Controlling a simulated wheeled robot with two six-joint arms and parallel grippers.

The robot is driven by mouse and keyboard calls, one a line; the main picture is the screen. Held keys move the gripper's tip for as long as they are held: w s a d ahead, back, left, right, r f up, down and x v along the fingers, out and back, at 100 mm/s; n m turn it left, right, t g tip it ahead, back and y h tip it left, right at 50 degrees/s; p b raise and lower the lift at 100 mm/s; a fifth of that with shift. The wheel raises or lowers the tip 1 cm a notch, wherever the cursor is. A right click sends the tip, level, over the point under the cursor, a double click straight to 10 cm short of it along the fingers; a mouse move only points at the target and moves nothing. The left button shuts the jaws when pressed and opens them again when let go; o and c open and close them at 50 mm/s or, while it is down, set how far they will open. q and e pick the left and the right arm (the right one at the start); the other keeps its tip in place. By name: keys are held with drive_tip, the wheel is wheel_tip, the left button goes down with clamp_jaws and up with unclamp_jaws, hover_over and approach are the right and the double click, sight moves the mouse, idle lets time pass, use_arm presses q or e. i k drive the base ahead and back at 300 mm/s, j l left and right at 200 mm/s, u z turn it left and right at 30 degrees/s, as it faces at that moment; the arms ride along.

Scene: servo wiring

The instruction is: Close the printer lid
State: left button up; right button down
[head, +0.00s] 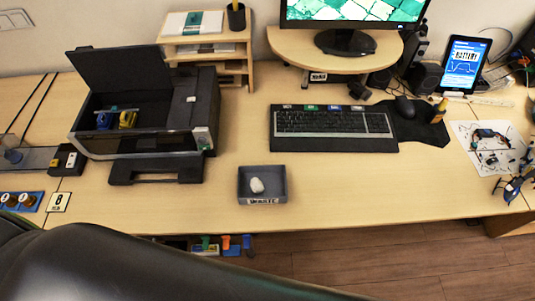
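The black printer (150,120) stands on the left part of the desk. Its lid (118,68) is raised and leans back over the open body. Inside the open body a blue part (104,121) and a yellow part (128,119) show. The output tray (155,169) sticks out at the printer's front. Neither of my grippers shows in the head view, so their distance to the lid cannot be seen.
A grey waste tray (263,196) with a white lump lies right of the printer. A wooden shelf (250,50) stands behind it. A keyboard (333,122) and monitor (350,12) are further right. The desk's front middle is clear. A dark rounded surface covers the lower left.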

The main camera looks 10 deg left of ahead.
sight(133, 68)
drive_tip(key=u, duration=1.35)
